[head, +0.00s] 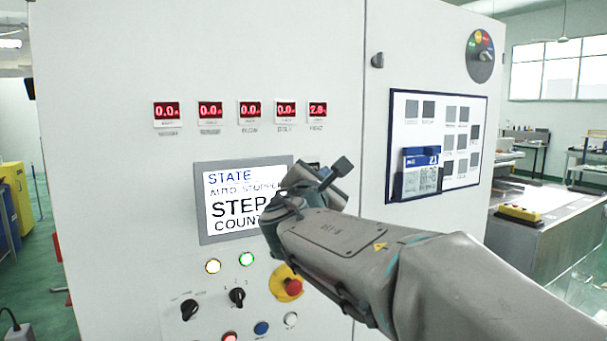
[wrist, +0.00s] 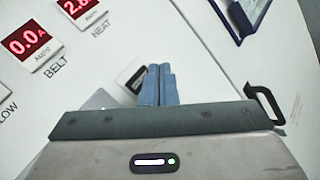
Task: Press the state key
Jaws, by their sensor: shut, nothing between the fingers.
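A grey-framed display (head: 222,200) on the white cabinet front shows STATE, AUTO STOPPED, STEP and COUNT, its right part covered by my arm. A small dark-and-white key or plate (wrist: 132,76) sits on the panel beside the display's upper right corner; its dark edge (head: 313,165) also shows in the head view. I cannot read any marking on it. My gripper (wrist: 159,70) is shut and empty, its blue fingers pointing at the panel just right of this plate and partly covering it. Whether the fingertips touch the panel I cannot tell.
A row of red numeric meters (head: 251,112) runs above the display. Below are lit lamps (head: 213,266), black rotary knobs (head: 190,309) and a red emergency stop (head: 293,287) on yellow, close under my arm. A notice board (head: 436,110) hangs to the right.

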